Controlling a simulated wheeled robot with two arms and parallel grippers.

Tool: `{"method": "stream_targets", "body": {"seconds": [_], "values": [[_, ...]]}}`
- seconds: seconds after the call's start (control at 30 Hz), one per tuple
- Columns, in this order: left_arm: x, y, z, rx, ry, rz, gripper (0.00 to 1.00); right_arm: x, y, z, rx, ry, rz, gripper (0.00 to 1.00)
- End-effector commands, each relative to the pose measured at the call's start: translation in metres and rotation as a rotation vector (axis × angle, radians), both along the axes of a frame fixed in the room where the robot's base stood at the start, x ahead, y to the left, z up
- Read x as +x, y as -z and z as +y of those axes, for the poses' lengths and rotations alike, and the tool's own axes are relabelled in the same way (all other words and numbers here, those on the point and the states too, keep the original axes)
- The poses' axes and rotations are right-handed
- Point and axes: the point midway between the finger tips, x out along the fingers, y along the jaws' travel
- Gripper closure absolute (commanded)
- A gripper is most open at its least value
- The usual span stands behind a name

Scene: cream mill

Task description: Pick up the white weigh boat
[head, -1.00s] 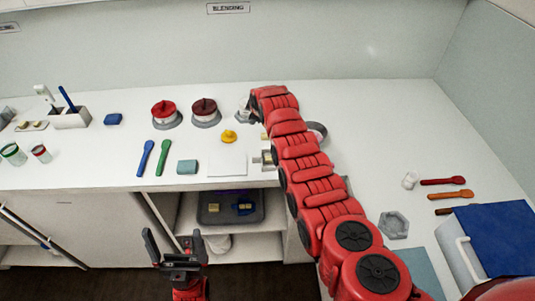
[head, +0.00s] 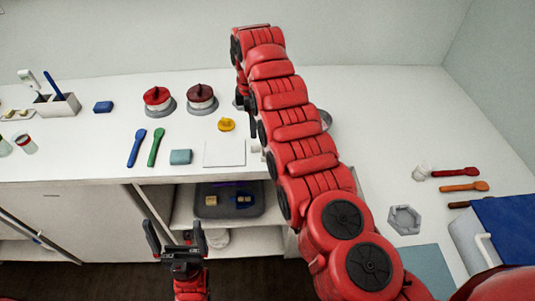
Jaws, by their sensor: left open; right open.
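I cannot surely pick out the white weigh boat. A pale grey hexagonal dish (head: 404,219) lies on the right-hand counter, clear of both grippers. Another pale grey piece (head: 239,103) shows only partly beside my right gripper, at the back of the counter. My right gripper (head: 248,118) points down there, open, and is partly hidden by my own red arm. I cannot tell whether it touches that piece. My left gripper (head: 174,236) is open and empty, low in front of the counter edge and shelf.
A tray (head: 228,207) sits on the lower shelf. A blue-lidded box (head: 505,225) stands at right.

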Motion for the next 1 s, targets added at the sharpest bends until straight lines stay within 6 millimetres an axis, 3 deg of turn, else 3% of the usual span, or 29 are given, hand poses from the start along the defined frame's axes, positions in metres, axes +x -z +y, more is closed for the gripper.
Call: {"method": "stream_targets", "body": {"seconds": [0.03,0.23,0.47,0.63,0.73,1.0], "values": [[0.000,-0.009,0.000,0.000,0.000,-0.001,0.00,-0.001,0.004,0.000,-0.001,0.000,0.003,0.53],[0.000,-0.017,0.000,0.000,0.000,-0.001,0.00,-0.001,0.030,-0.001,-0.002,0.001,0.003,0.53],[0.000,-0.024,0.000,0.000,0.000,-0.001,0.00,0.000,0.043,-0.003,-0.001,0.001,0.003,0.53],[0.000,-0.037,0.000,0.000,0.000,-0.001,0.00,0.000,0.062,-0.007,-0.001,0.002,0.004,0.53],[0.000,-0.034,0.000,0.000,0.000,-0.001,0.00,0.001,0.081,-0.008,-0.001,0.002,0.003,0.53],[0.000,-0.034,0.000,0.000,0.000,-0.001,0.00,0.001,0.088,-0.007,0.000,0.002,-0.001,0.53]]}}
